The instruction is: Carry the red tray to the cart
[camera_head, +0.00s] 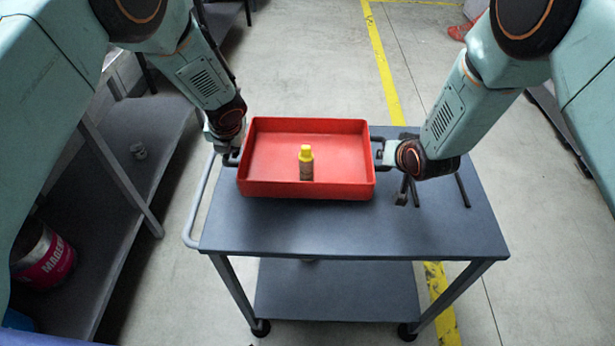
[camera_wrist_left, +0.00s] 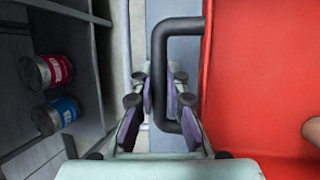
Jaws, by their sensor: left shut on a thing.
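The red tray (camera_head: 265,187) is over the cart's dark grey top (camera_head: 430,225). I cannot tell whether it rests on the top or hangs just above it. A small brown bottle with a yellow cap (camera_head: 306,165) stands upright inside. My left gripper (camera_head: 232,156) is shut on the tray's left black handle (camera_wrist_left: 182,27); in the left wrist view the handle bar runs between its purple-padded fingers (camera_wrist_left: 160,95). My right gripper (camera_head: 386,154) is at the tray's right side by the other handle; its fingers are too small and partly hidden to read.
The cart has a grey push handle (camera_head: 196,200) at its left and a lower shelf (camera_head: 335,290). Dark bars (camera_head: 463,190) lie on its top at the right. A grey shelf unit (camera_head: 110,190) with a labelled can (camera_head: 45,262) stands at the left. The cart top's front is clear.

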